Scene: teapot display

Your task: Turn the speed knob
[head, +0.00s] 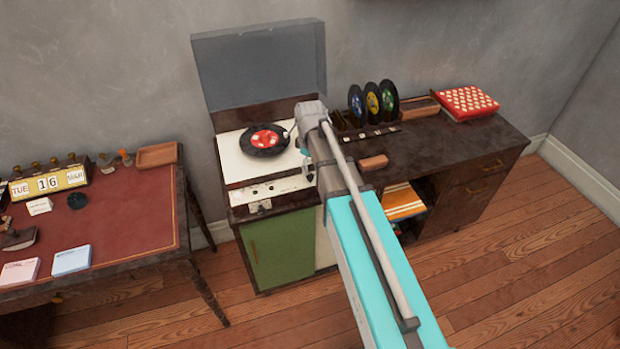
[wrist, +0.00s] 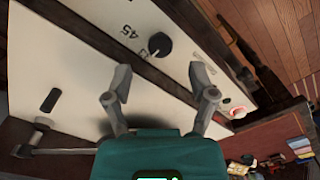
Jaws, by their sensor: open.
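The speed knob (wrist: 158,46) is a round black knob on a white panel (wrist: 100,22) in the wrist view, beside the printed mark "45" and a second, partly hidden mark. My gripper (wrist: 162,78) is open and empty, its two fingers apart. In the picture the knob lies just beyond the fingertips, between their lines, and the fingers do not appear to touch it. In the head view the record player (head: 232,160) carries a black record with a red label (head: 264,139). My arm covers the player's right side there, and I cannot make out the speed knob.
The raised lid (head: 260,65) stands behind the player. Several records (head: 372,101) stand in a rack on the dark cabinet (head: 450,150) to the right, with a red patterned box (head: 466,103). A red-topped desk (head: 120,215) stands to the left. Wooden floor lies open in front.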

